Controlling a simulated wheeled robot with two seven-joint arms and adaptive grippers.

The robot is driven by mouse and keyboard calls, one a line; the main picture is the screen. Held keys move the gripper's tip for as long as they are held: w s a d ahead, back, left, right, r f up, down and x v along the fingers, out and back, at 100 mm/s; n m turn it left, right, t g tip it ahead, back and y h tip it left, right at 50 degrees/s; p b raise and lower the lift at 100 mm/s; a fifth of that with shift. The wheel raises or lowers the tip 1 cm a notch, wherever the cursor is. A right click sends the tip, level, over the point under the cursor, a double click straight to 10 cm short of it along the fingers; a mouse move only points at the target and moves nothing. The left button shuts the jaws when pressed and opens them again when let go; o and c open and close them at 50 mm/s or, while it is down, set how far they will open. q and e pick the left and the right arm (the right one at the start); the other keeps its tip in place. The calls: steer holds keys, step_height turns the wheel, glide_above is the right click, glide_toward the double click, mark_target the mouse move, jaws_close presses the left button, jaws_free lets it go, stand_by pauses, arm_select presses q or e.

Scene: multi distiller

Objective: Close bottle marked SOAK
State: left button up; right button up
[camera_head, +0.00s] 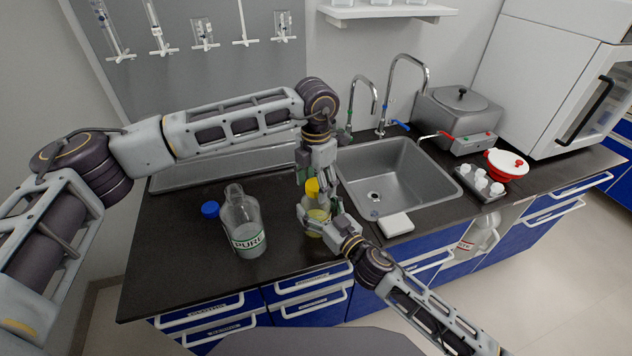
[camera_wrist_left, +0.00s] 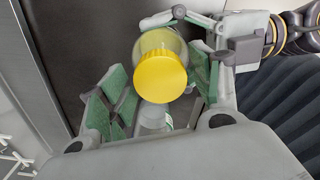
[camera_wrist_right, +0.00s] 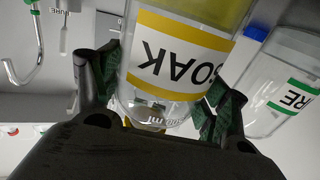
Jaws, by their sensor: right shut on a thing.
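The SOAK bottle (camera_head: 317,216) is clear with yellowish contents and a yellow-edged label, which reads SOAK in the right wrist view (camera_wrist_right: 180,55). It stands near the middle of the counter. A yellow cap (camera_head: 312,188) is at its mouth; whether it is seated or only resting is unclear. My right gripper (camera_head: 320,212) is shut on the bottle's body, with pads on both sides. My left gripper (camera_head: 314,172) points down from above, its green-padded fingers spread around the cap (camera_wrist_left: 161,77). A gap shows between the cap and the left pad in the left wrist view.
The clear PURE bottle (camera_head: 242,228) stands open to the left, with a blue cap (camera_head: 210,209) on the counter beside it. A sink (camera_head: 400,170) with taps lies behind and right. A white block (camera_head: 396,224) sits at the sink's front edge.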

arm_select(q)
steer(key=c, duration=1.1)
steer(key=shift+o, duration=0.2)
steer(key=shift+m, duration=0.9)
steer(key=o, duration=1.2)
steer(key=shift+r, duration=0.1)
step_height(320, 180, up, 12)
